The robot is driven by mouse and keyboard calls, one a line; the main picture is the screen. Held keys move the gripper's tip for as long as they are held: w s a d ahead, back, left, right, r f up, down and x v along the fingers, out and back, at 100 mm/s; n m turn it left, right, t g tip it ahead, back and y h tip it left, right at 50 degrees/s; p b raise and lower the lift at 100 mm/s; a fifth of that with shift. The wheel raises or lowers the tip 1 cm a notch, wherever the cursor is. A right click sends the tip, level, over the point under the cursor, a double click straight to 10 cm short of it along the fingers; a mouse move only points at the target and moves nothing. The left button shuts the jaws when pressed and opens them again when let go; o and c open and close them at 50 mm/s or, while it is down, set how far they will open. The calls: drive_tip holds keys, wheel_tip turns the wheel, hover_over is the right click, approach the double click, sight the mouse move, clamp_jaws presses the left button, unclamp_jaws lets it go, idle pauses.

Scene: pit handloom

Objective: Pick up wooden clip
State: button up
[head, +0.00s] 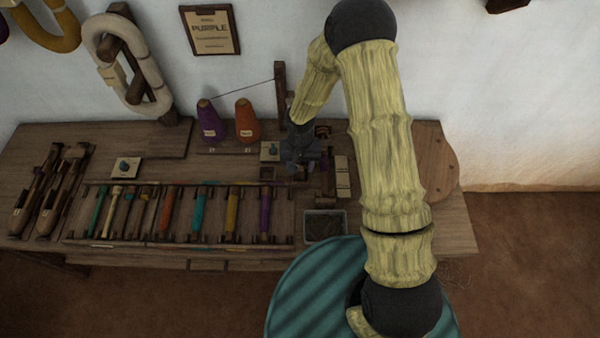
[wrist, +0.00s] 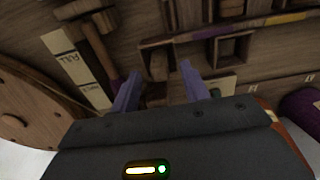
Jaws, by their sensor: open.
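My gripper (head: 300,158) is over the right part of the wooden bench, pointing down. In the wrist view its two bluish fingers (wrist: 160,68) are apart. A small brown wooden piece (wrist: 158,66) shows between and just beyond the fingertips, and it may be the wooden clip. The fingers do not visibly close on it, and I cannot tell whether either touches it. In the head view my gripper hides this spot, so I cannot make the clip out there.
A rack of coloured shuttles or spools (head: 180,212) lies left of my gripper. Purple (head: 210,122) and orange (head: 246,122) cones stand behind it. A grey tray (head: 324,226) is at the bench front. A pale labelled strip (head: 342,178) and a round wooden disc (head: 437,160) lie to the right.

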sight(301, 168)
wheel_tip(301, 168, down, 2)
idle(0.5)
clamp_jaws()
drive_tip(key=shift+r, duration=0.1)
wheel_tip(301, 168, up, 10)
drive_tip(key=shift+f, duration=0.1)
idle(0.4)
idle(0.4)
